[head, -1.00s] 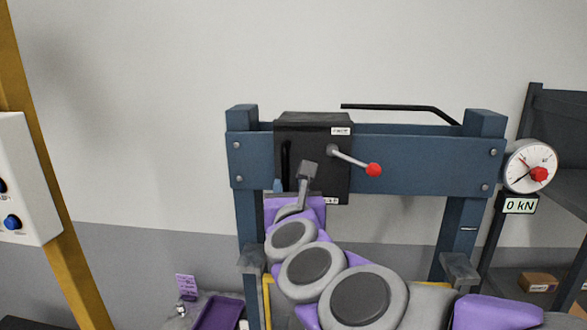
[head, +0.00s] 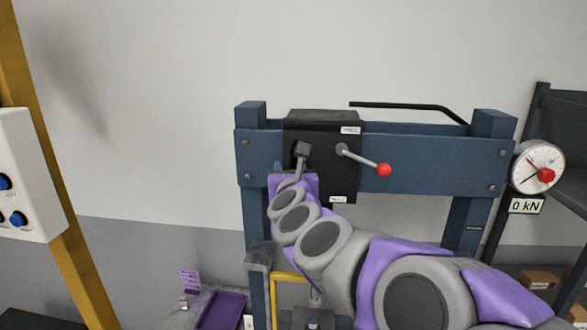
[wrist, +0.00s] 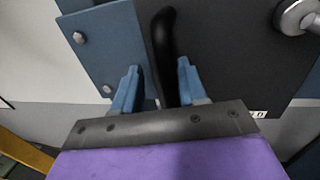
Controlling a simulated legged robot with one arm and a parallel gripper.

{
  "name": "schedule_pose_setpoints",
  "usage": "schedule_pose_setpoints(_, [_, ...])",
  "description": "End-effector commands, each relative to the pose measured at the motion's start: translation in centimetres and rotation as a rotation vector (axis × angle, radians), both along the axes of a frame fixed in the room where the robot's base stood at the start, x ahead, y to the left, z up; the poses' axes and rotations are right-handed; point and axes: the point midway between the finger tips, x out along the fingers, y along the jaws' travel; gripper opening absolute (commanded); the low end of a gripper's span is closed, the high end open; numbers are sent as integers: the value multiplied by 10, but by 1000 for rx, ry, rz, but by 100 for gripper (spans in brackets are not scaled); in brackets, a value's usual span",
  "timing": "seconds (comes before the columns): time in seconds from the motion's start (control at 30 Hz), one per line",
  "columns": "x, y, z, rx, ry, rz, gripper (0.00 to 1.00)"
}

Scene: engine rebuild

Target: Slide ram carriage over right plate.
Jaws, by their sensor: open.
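The ram carriage (head: 325,180) is a black box on the blue crossbeam of the press, left of the beam's middle. In the wrist view its dark face (wrist: 235,60) fills the right side, with an upright black handle (wrist: 163,40) on it. My gripper (wrist: 158,66) is open, with one blue finger on each side of the handle's lower part. Whether the fingers touch the handle cannot be told. I cannot make out the right plate; my arm hides much of the space below the beam.
A lever with a red knob (head: 384,170) sticks out of the carriage front. The beam (head: 430,160) is clear to the right, up to the right post. A gauge (head: 538,166) with a "0 kN" display (head: 526,206) stands beyond it. A purple tray (head: 222,311) lies low left.

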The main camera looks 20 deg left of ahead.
Motion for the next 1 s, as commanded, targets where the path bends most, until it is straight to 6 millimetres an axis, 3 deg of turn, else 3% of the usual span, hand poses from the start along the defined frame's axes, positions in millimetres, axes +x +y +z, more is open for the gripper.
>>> schedule_pose_setpoints(0.2, [-1,-12,5,6,-3,3,40])
schedule_pose_setpoints(0.63, [-3,-8,4,5,-2,3,0])
schedule_pose_setpoints(1.0, [-2,-8,3,4,-1,3,0])
